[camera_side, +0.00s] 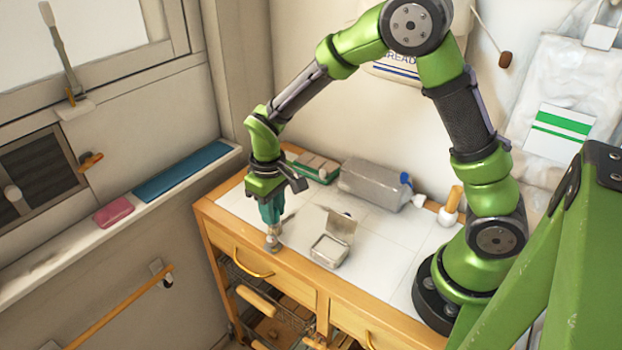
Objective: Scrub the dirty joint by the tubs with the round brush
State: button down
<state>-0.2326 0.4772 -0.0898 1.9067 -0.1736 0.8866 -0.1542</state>
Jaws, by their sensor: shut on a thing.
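My gripper (270,197) points down over the left front of the tiled worktop (225,200). It is shut on a teal-handled tool (270,211), which appears to be the round brush. Its greyish round end (272,242) is low at the worktop's front edge; I cannot tell whether it touches the tiles. A small open metal tub (330,251) with its lid raised stands to the right of the brush. Thin joint lines run between the white tiles, but I cannot make out which is dirty.
A wooden-handled white item (450,207) stands at the right. The left ledge holds a pink block (114,212) and a blue strip (181,171). Tiles between are clear.

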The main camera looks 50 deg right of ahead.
jog(key=shift+d+r, duration=0.1)
jog(key=shift+d, duration=4.75)
jog(key=shift+a, duration=3.7)
jog(key=shift+a+f, duration=0.2)
jog(key=shift+a, duration=1)
jog(key=shift+r, duration=3.55)
